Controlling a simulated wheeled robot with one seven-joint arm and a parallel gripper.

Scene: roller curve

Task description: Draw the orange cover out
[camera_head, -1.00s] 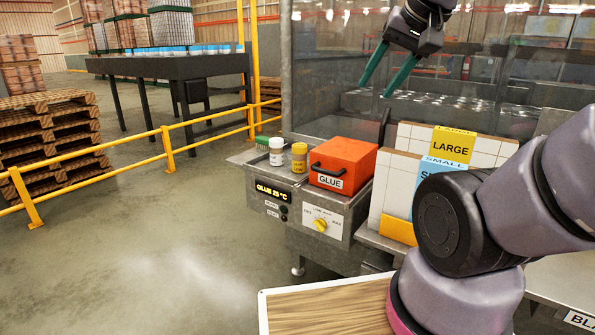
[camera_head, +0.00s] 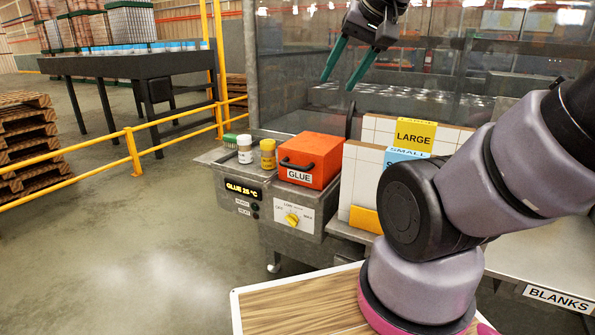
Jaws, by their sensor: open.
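The orange cover (camera_head: 318,153) is a box-shaped lid on the metal glue unit, left of the picture's middle. It has a dark handle (camera_head: 297,163) on its front and a white GLUE label under it. My gripper (camera_head: 342,82) hangs above and slightly behind the cover in the picture, its two green fingers pointing down and spread apart. Nothing is between the fingers. The gripper is apart from the cover and its handle.
A white jar (camera_head: 245,149), a yellow jar (camera_head: 267,153) and a green brush (camera_head: 229,140) stand left of the cover. A yellow LARGE divider (camera_head: 414,134) and cartons stand to its right. The glue unit has a yellow knob (camera_head: 291,219). Yellow railing (camera_head: 180,119) runs at left; the floor in front is open.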

